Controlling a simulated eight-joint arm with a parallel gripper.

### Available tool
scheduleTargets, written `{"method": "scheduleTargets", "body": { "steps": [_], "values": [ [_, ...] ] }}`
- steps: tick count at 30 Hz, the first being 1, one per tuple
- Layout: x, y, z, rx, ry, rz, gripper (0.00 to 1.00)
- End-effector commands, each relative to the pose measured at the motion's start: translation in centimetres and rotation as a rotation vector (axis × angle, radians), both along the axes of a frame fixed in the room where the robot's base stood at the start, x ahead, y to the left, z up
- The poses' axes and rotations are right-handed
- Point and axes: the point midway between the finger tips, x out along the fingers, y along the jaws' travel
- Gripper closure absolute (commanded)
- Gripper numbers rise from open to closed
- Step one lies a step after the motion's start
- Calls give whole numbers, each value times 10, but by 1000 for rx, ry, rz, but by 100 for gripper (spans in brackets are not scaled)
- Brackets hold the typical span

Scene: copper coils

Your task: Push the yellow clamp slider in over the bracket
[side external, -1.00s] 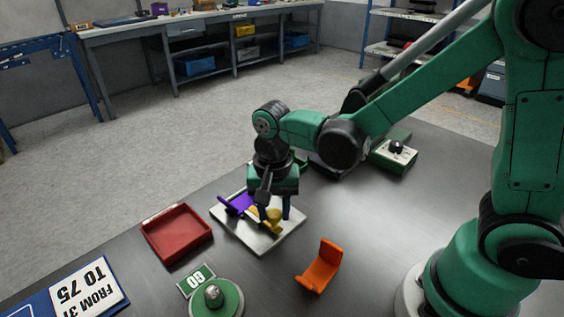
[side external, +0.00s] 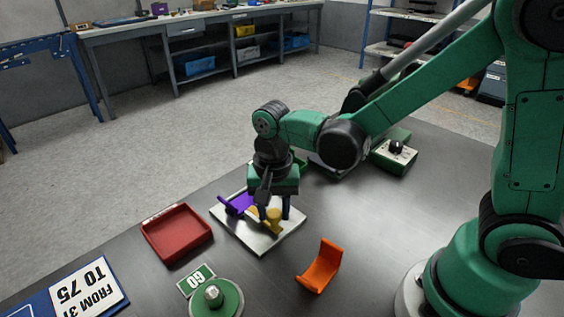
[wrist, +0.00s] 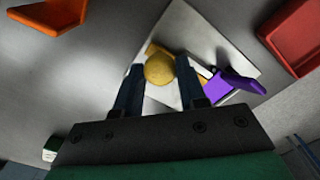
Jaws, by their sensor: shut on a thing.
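The yellow clamp slider has a round knob (wrist: 159,68) that sits between my two fingers. My gripper (wrist: 160,80) is shut on this knob, low over the white base plate (side external: 262,246). In the side view the yellow slider (side external: 274,215) is partly hidden by my gripper. The purple bracket (side external: 238,204) lies on the plate just left of the slider. In the wrist view the bracket (wrist: 236,85) is right of my right finger, close to the slider's yellow body. I cannot tell how far the slider overlaps the bracket.
A red tray (side external: 178,234) lies left of the plate. An orange angled part (side external: 320,267) lies to the right front. A green round fixture (side external: 214,298) with a silver top stands in front. A control box with a black knob (side external: 395,150) is behind.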

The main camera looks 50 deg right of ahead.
Motion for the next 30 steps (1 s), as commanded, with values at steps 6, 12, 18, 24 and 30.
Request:
{"method": "scheduleTargets", "body": {
  "steps": [6, 12, 18, 24, 30],
  "values": [
    [0, 0, 0, 0, 0, 0, 100],
    [0, 0, 0, 0, 0, 0, 100],
    [21, 1, 1, 1, 1, -1, 100],
    [40, 0, 0, 1, 0, -1, 100],
    [42, 0, 0, 1, -6, -1, 100]
  ]
}}
